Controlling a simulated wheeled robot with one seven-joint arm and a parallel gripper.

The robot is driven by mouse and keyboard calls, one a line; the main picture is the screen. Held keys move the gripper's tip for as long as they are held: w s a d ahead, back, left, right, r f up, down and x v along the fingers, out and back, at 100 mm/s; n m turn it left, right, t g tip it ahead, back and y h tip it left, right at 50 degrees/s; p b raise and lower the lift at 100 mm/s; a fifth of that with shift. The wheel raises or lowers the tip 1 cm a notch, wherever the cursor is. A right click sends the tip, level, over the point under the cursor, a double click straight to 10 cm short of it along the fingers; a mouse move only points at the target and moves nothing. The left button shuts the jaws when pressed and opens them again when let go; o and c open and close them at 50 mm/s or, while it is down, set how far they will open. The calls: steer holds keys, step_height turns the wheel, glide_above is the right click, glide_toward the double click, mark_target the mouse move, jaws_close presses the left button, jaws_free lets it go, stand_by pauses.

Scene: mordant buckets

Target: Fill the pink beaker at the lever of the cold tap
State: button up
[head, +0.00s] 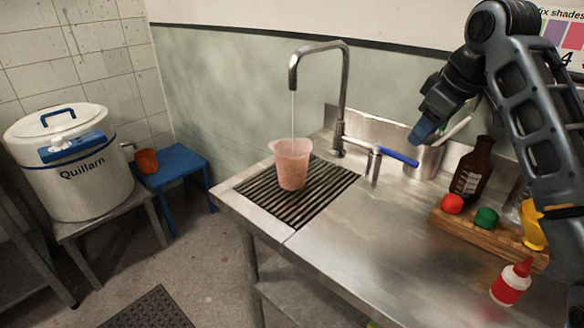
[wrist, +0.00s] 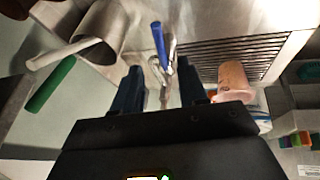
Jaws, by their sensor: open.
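The pink beaker (head: 292,165) stands upright on the dark slatted drain grate (head: 333,185), under the spout of the steel tap (head: 343,90). A thin stream of water (head: 293,115) falls from the spout into the beaker; its fill level cannot be made out. The tap's blue lever (head: 398,157) sticks out to the right of the tap. In the wrist view, the lever (wrist: 158,40) lies ahead of and between my open fingers, and the beaker (wrist: 234,80) is to the right. My gripper (head: 422,131) is open and empty, above and near the lever's end; it also shows in the wrist view (wrist: 162,88).
A steel pot (head: 424,162) with utensils stands close behind the lever. Right of it are a brown bottle (head: 473,168), a wooden rack (head: 485,238) and a red-and-white squeeze bottle (head: 510,284). The counter's front middle is clear. A Quillarn urn (head: 80,190) stands far left.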

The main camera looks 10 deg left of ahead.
steer(key=c, duration=0.4)
steer(key=shift+a+f, duration=0.3)
steer(key=shift+a, duration=0.05)
steer(key=shift+c, duration=0.7)
steer(key=a+f+h, duration=0.2)
steer(key=a+f+t+h+p, duration=0.1)
steer(key=f, duration=0.1)
steer(key=a+f+m+t+h, duration=0.1)
steer(key=a+f+h, duration=0.1)
steer(key=shift+s+a+f+h+p, duration=0.3)
steer(key=shift+s+a+f, duration=0.05)
steer(key=shift+s, duration=0.05)
jaws_close()
steer(key=t+h+p, duration=0.1)
steer(key=t+h, duration=0.4)
steer(key=h, duration=0.2)
glide_toward(403, 161)
steer(key=p+x, duration=0.2)
steer(key=x, duration=0.5)
steer(key=shift+p, duration=0.3)
